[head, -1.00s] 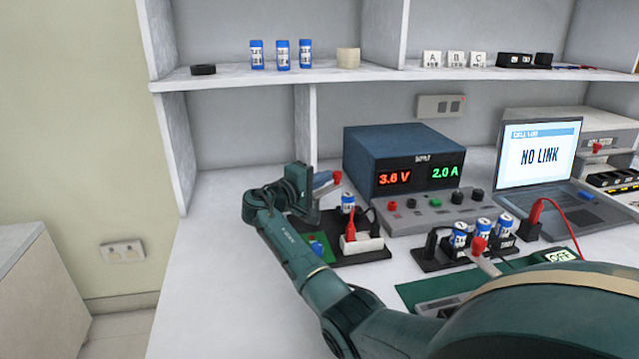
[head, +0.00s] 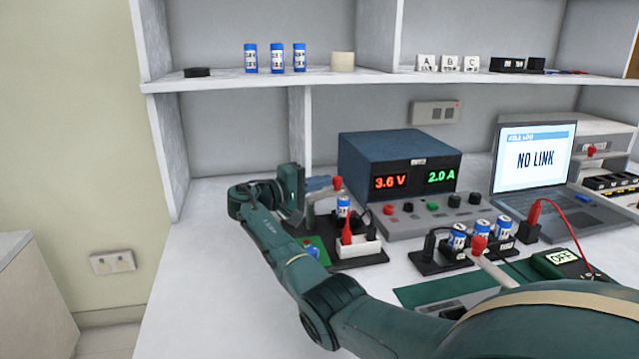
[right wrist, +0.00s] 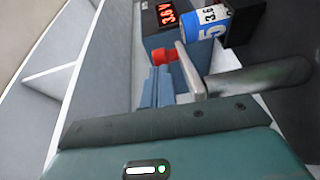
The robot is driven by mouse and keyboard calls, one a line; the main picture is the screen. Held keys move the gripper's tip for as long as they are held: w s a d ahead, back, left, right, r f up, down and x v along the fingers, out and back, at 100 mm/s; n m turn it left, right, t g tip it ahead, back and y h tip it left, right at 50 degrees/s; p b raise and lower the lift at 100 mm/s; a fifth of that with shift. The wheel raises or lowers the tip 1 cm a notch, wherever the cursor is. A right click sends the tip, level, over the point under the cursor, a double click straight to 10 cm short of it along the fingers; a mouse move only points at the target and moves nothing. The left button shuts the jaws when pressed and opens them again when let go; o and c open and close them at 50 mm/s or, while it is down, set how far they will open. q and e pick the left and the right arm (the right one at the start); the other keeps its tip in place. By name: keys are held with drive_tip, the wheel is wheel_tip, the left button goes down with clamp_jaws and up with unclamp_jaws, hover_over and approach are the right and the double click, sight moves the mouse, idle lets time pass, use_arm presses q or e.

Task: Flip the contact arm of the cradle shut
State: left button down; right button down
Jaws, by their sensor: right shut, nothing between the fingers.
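The cradle (head: 362,257) is a dark base on the bench with one blue-and-white cell (head: 343,207) standing in it. Its contact arm is a pale grey bar (head: 322,193) with a red knob (head: 337,182); the knob shows just above and left of the cell. The right wrist view shows the bar (right wrist: 189,72), the red knob (right wrist: 164,56) and the cell (right wrist: 207,28) close together. My right gripper (head: 318,184) is shut and empty, its blue-grey fingers (right wrist: 156,88) close beside the knob and bar. I cannot tell whether they touch. My left gripper is not in view.
A power supply (head: 398,165) stands behind the cradle. Red and black plugs (head: 347,232) rise at its front. A second holder (head: 430,263) with several cells, a multimeter (head: 562,264) and a laptop (head: 535,160) are to the right. The bench left of my arm is clear.

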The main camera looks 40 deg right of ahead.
drive_tip(key=shift+s+d, duration=0.15)
drive_tip(key=shift+d, duration=0.1)
idle(0.6)
drive_tip(key=w+a, duration=0.2)
drive_tip(key=a, duration=1.1)
drive_tip(key=shift+a+r, duration=0.2)
drive_tip(key=shift+a, duration=0.1)
drive_tip(key=shift+s+f, duration=0.1)
